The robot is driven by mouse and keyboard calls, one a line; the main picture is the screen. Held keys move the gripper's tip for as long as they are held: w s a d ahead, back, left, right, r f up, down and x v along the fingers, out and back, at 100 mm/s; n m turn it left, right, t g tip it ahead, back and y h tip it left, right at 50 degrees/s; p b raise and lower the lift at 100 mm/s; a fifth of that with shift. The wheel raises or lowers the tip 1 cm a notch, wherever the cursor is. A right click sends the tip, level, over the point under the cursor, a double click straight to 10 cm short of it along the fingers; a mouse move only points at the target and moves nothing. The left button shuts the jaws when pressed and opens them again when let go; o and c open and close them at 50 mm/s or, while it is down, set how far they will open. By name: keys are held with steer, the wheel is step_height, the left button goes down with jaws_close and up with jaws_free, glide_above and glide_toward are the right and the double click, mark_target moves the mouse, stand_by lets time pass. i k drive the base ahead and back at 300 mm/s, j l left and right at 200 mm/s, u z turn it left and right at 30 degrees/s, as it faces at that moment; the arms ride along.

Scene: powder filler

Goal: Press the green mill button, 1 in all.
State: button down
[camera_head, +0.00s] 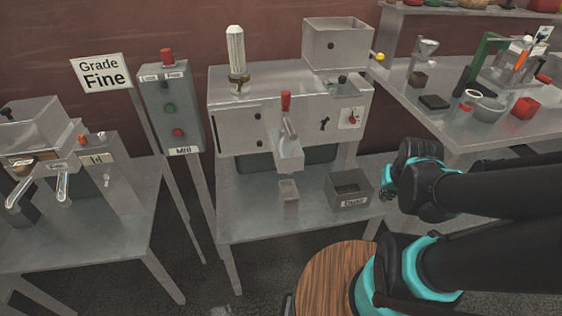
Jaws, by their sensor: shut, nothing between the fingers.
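The mill control box (172,100) is a grey upright box on a stand, left of centre, with a label reading "Mill" at its foot. The green mill button (169,108) sits in the middle of its front face. A black knob is above the button and a red button (178,133) below it. My gripper (387,188) shows small and partly hidden at the left end of my wrist. It is shut and empty, beside the right end of the middle table, far to the right of the green button.
A grey filler machine (288,112) stands on the middle table, with a labelled bin (349,191). A "Grade Fine" sign (101,73) and another machine (36,135) are at left. The right table (456,132) holds several small items. Open space lies before the control box.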

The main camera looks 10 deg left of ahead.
mark_target(170, 108)
steer(key=u, duration=1.65)
